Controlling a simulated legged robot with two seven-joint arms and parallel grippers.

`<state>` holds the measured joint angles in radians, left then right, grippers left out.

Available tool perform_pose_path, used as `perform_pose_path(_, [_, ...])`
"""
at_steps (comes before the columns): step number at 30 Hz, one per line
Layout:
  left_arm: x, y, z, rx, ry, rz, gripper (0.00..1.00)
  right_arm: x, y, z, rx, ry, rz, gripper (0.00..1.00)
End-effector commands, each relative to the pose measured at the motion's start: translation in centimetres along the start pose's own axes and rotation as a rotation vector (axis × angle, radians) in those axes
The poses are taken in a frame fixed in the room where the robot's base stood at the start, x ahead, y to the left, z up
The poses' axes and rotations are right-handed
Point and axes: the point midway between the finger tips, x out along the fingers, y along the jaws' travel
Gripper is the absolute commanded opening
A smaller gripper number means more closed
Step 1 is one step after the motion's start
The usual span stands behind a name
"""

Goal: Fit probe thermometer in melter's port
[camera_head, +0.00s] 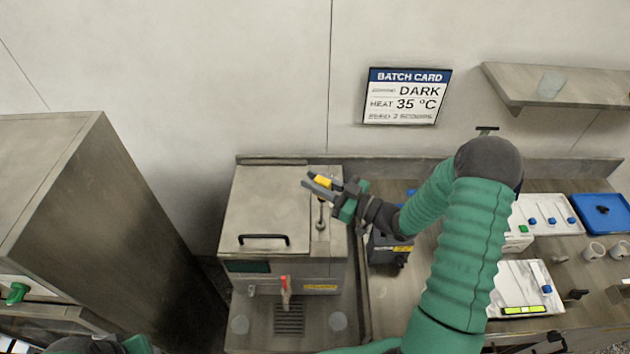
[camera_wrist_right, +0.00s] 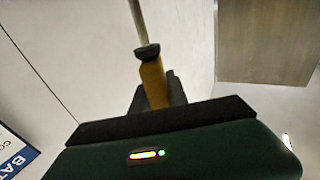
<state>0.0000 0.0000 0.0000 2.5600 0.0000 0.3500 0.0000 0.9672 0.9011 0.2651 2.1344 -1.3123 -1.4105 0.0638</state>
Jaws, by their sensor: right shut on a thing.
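The melter (camera_head: 262,205) is a steel box with a flat lid and a black lid handle. My right gripper (camera_head: 322,186) is above the right part of its top and is shut on the probe thermometer (camera_head: 323,181), whose yellow handle shows between the fingers. In the right wrist view the thermometer (camera_wrist_right: 152,82) has a yellow handle, a black collar and a thin metal stem. A small metal fitting (camera_head: 320,225) is on the melter's top right, below the gripper. I cannot tell whether the stem touches it. My left gripper is out of view.
A tall steel cabinet (camera_head: 70,190) stands at the left. A dark grey device (camera_head: 388,248) sits right of the melter. White units, a blue tray (camera_head: 602,212) and cups (camera_head: 594,251) are on the right counter. A shelf (camera_head: 560,88) and batch card (camera_head: 407,97) are on the wall.

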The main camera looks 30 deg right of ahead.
Motion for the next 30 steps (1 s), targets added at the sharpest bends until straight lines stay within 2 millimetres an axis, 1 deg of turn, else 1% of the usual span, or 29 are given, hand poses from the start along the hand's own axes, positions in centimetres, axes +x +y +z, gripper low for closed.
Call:
perform_pose_path(20, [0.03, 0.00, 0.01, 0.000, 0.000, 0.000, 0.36, 0.24, -0.31, 0.01, -0.003, -0.004, -0.001, 0.00])
perform_pose_path(30, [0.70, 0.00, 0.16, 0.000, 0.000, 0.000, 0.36, 0.18, -0.30, 0.81, -0.003, -0.003, -0.001, 0.00])
